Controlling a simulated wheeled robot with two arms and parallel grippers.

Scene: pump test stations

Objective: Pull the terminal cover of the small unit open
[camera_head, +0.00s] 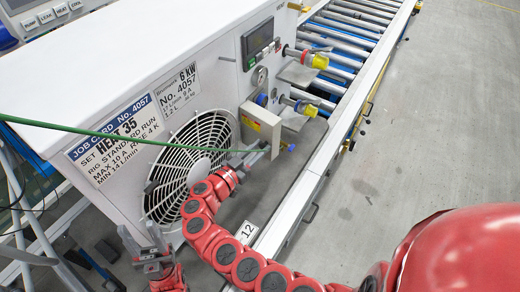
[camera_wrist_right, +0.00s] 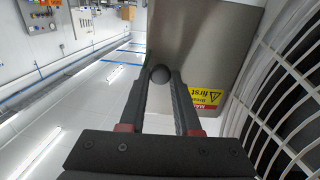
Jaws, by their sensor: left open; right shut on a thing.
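The white unit (camera_head: 165,85) carries job card No. 4057 and a round fan grille (camera_head: 190,160). Its terminal cover (camera_head: 274,148) is a grey metal piece with a yellow label, right of the grille. In the right wrist view the cover (camera_wrist_right: 205,45) is a broad grey plate with a yellow warning label and a dark round knob (camera_wrist_right: 160,74). My right gripper (camera_head: 262,150) is shut on that knob, which sits between its fingertips (camera_wrist_right: 160,85). I cannot tell how far the cover stands open. My left gripper (camera_head: 143,240) is open and empty, below the grille.
A green cable (camera_head: 75,131) crosses in front of the unit. A roller conveyor (camera_head: 350,35) runs behind right. The grey floor (camera_head: 440,120) on the right is clear.

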